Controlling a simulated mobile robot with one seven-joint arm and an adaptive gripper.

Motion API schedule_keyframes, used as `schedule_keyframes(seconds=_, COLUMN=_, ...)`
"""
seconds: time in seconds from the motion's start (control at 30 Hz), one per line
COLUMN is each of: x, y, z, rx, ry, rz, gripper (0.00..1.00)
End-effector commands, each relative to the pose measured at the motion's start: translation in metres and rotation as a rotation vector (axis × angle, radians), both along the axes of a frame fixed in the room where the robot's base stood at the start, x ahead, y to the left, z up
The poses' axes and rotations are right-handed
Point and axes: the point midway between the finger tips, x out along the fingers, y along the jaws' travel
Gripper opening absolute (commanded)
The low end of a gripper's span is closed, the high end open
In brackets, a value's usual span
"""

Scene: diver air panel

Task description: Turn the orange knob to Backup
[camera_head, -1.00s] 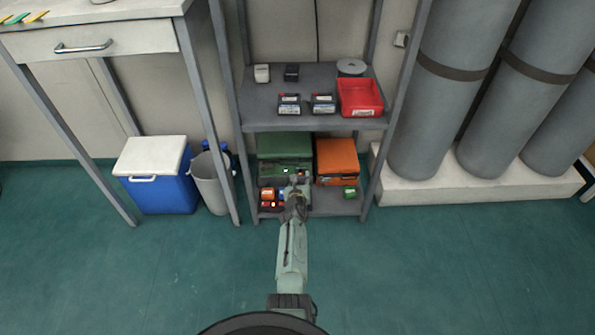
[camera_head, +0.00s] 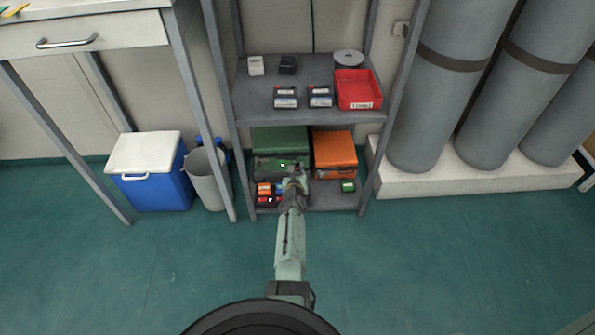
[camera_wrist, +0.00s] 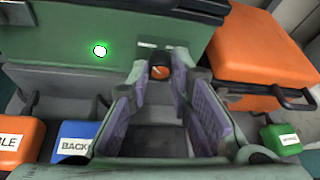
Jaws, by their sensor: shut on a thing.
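The orange knob (camera_wrist: 159,72) is on the front of a dark green case in the wrist view (camera_wrist: 60,30). A pale pointer line shows on the knob, slightly tilted. My gripper (camera_wrist: 160,74) is shut on the knob, with a fingertip at each side of it. A green light (camera_wrist: 100,51) glows on the case front left of the knob. In the head view my gripper (camera_head: 293,180) reaches the green case (camera_head: 280,140) on the low shelf, and the knob is too small to make out. A blue block (camera_wrist: 75,140) is labelled "BACK", the rest hidden by my finger.
An orange case (camera_head: 335,150) stands right of the green case. A small green block (camera_head: 348,186) lies in front of it. Orange and other small blocks (camera_head: 264,189) lie left of my gripper. The upper shelf (camera_head: 250,105) hangs above, with shelf posts at both sides.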

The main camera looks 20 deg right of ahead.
Motion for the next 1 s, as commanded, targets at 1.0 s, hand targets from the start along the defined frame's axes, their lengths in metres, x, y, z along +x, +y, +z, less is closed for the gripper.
schedule_keyframes(seconds=1.0, x=-0.0009, y=-0.0057, z=0.0047, rx=0.269, ry=-0.077, rz=-0.002, gripper=0.00)
